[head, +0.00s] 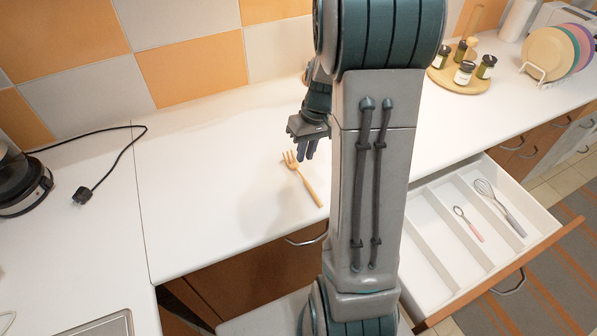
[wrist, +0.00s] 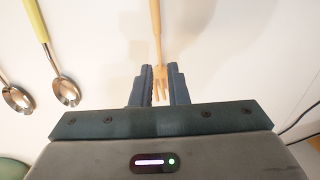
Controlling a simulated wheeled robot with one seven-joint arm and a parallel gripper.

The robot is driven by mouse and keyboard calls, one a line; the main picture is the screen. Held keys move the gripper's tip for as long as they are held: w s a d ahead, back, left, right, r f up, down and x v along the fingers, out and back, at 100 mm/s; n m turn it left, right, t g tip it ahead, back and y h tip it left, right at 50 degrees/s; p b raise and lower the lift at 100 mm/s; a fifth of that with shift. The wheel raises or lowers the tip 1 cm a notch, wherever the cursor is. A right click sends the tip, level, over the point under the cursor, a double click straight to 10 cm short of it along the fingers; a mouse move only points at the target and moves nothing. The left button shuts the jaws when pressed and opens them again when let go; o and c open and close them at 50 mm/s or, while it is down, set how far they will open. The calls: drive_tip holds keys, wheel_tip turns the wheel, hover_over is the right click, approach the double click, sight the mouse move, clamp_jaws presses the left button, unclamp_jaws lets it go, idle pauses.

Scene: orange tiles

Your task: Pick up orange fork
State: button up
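The orange fork (head: 303,181) lies on the white counter, its tines pointing to the back left and its handle toward the front edge. In the wrist view the fork (wrist: 157,35) runs down from the top edge, with its tines between my two fingers. My gripper (head: 306,150) is above the tine end of the fork, its fingers pointing down. In the wrist view my gripper (wrist: 160,72) is open, with a gap on each side of the fork. I cannot tell its exact height over the counter.
Two spoons (wrist: 66,91) lie left of the fork in the wrist view. An open drawer (head: 440,262) holds a whisk (head: 500,205) and a small spoon. A round tray (head: 440,75) with jars and a plate rack stand at the back right. A black plug (head: 83,196) lies at left.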

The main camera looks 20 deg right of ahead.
sight(300, 173)
drive_tip(key=shift+a+f+p, duration=0.15)
drive_tip(key=shift+f+p, duration=0.1)
drive_tip(key=shift+f, duration=0.75)
drive_tip(key=shift+a+f+p, duration=0.2)
drive_tip(key=shift+f, duration=0.75)
drive_tip(key=shift+a+f+p, duration=0.15)
drive_tip(key=shift+f+p, duration=0.1)
drive_tip(key=shift+f, duration=0.75)
clamp_jaws()
drive_tip(key=shift+r, duration=0.1)
